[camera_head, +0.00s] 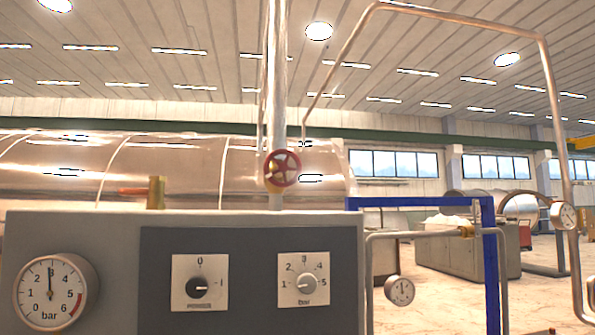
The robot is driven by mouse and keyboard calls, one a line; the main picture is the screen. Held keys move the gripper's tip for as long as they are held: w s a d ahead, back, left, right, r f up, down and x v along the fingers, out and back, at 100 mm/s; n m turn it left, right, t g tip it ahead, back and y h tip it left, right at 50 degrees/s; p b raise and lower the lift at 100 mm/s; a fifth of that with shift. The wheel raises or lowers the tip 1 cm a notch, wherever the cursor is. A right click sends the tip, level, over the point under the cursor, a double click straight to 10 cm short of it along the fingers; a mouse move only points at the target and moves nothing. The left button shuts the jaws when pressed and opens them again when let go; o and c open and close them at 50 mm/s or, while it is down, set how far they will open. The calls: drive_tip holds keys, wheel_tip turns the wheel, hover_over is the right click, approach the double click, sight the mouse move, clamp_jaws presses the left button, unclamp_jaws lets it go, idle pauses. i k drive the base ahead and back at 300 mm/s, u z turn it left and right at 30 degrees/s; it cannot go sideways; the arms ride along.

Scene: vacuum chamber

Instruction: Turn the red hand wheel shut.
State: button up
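A small red hand wheel (283,169) with spokes sits on a brass valve body on a vertical metal pipe (277,80), just above the top edge of the grey control cabinet (100,228). The wheel faces me, turned slightly to the side. Whether the valve is open or shut cannot be told from this view. My gripper is not in view, and nothing touches the wheel.
The cabinet fills the lower left, with a pressure gauge (50,294), a black knob (199,287) and a grey knob (304,282). A brass fitting with an orange lever (135,191) stands above it. A blue frame (489,255) and bent pipes (553,90) stand at right.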

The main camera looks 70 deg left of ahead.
sight(283, 167)
drive_tip(key=u, duration=0.05)
drive_tip(key=k, duration=2.2)
drive_tip(key=u, duration=1.9)
drive_tip(key=i, duration=1.65)
drive_tip(key=z, duration=0.05)
